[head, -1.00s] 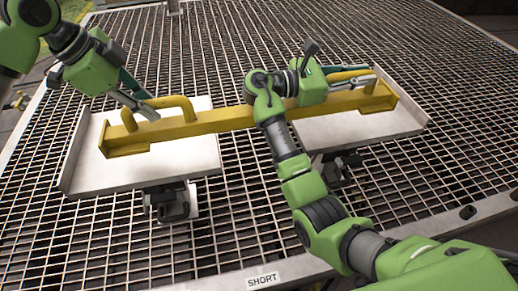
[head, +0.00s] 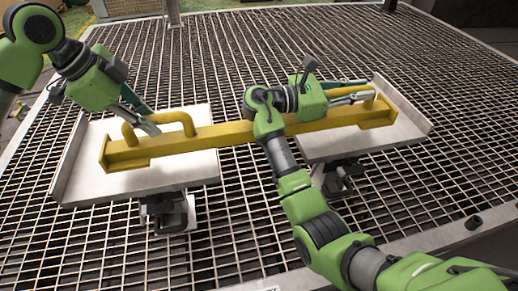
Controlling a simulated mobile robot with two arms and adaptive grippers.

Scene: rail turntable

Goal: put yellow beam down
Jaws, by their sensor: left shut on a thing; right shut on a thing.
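The yellow beam (head: 216,137) runs level from left to right in the head view, with a raised handle near each end. My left gripper (head: 146,122) is shut on the beam's left handle. My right gripper (head: 351,94) is shut on the right handle, and my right arm hides part of the beam's middle and right. The beam's left end is over the left white plate (head: 80,184); its right end is over the right white plate (head: 412,118). I cannot tell whether the beam touches the plates.
Each plate has a raised outer lip and stands on a dark support; the left support (head: 168,213) shows below its plate. A dark metal grating (head: 260,220) fills the space around and between the plates. A post (head: 174,14) stands at the back.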

